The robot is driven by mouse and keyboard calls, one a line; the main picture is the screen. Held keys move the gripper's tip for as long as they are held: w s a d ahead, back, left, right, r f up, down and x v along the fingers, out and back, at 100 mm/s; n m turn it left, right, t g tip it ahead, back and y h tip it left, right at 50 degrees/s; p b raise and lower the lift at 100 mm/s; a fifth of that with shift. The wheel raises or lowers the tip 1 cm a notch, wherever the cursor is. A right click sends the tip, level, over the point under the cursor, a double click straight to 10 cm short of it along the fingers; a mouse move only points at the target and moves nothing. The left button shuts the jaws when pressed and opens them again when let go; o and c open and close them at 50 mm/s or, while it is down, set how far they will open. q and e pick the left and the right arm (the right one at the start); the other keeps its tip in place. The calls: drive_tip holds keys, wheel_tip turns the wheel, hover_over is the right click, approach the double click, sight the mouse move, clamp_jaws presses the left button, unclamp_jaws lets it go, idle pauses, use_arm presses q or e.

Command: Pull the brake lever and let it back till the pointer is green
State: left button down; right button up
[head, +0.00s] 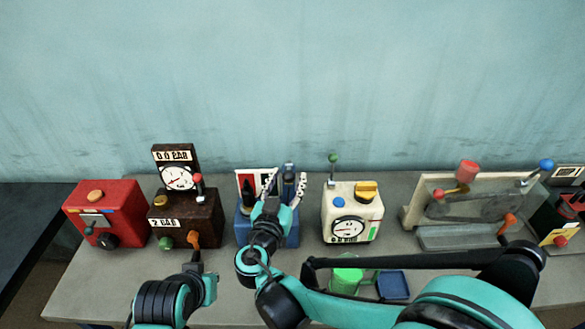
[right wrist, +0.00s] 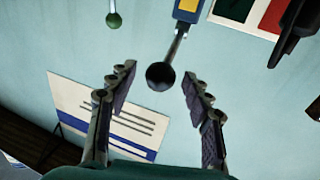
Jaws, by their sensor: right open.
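The blue lever box (head: 291,236) stands mid-table, partly hidden behind my right arm. In the right wrist view its lever is a dark rod ending in a round black knob (right wrist: 160,76). My right gripper (head: 286,180) is at the lever, and its open fingers (right wrist: 158,82) stand on either side of the knob with gaps. A panel with green, white and red fields (right wrist: 245,12) shows beside the lever, with a black part in front; the pointer's reading cannot be told. My left gripper (head: 196,264) is low at the left, its jaws unclear.
A dark brown gauge box (head: 210,222) with an orange lever stands near my left gripper. A red box (head: 122,200) is further left. A cream gauge box (head: 367,200) stands right of the blue box. A green cup (head: 345,280) and blue tray (head: 393,285) lie in front.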

drive_tip(key=x, duration=0.5)
drive_tip(key=shift+w+b, duration=0.1)
drive_tip(key=shift+b, duration=0.25)
clamp_jaws()
